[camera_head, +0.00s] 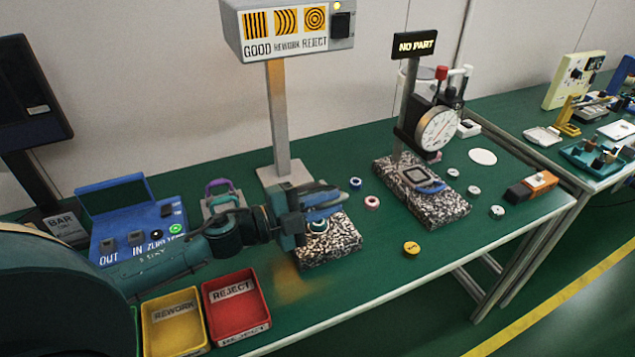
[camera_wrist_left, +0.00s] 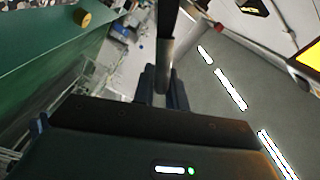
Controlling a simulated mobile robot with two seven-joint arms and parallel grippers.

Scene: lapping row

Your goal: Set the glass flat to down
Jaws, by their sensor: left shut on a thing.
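My left gripper (camera_head: 328,205) hangs just above the left speckled granite block (camera_head: 340,243), below the post of the sign. It is shut. In the left wrist view a narrow grey bar (camera_wrist_left: 165,55) stands between its fingers and looks like the glass flat's handle; the glass itself I cannot make out. A small pale ring (camera_head: 318,226) shows on the block just under the gripper, partly covered by it. Whether the flat touches the block is hidden. My right gripper is not in view.
The sign post (camera_head: 278,120) stands behind the gripper. A dial gauge (camera_head: 437,130) stands over a second granite block (camera_head: 440,205) to the right. Red (camera_head: 235,303) and yellow (camera_head: 173,320) trays lie at front left. Small rings (camera_head: 372,202) and a yellow disc (camera_head: 411,248) lie between.

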